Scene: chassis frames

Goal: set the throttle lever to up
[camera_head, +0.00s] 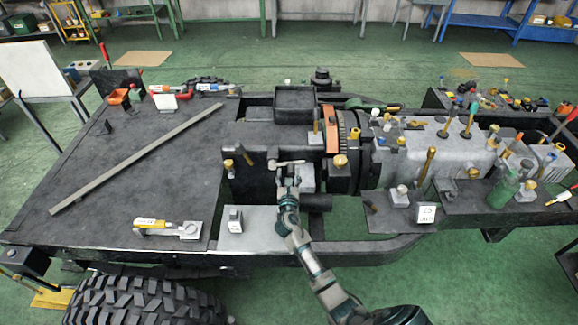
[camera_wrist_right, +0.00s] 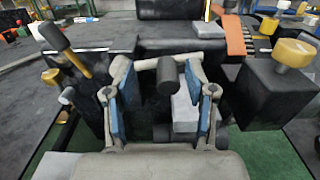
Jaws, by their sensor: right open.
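My right gripper (camera_head: 288,180) is over the near middle of the chassis. In the right wrist view its two blue-padded fingers (camera_wrist_right: 163,100) are spread apart. Between them is a short black cylindrical grip (camera_wrist_right: 167,77), with a pale crossbar (camera_wrist_right: 150,63) at its top. I see no finger clearly closed on the grip. A pale bar (camera_head: 290,162) also shows just beyond the gripper in the head view. No readable label marks the throttle lever, so I cannot tell for sure that this is it. My left gripper is out of view.
A black box with a yellow knob (camera_wrist_right: 292,53) stands close on the right. A pale block (camera_head: 306,178) is beside the fingers. The grey engine (camera_head: 440,150) crowds the right side.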

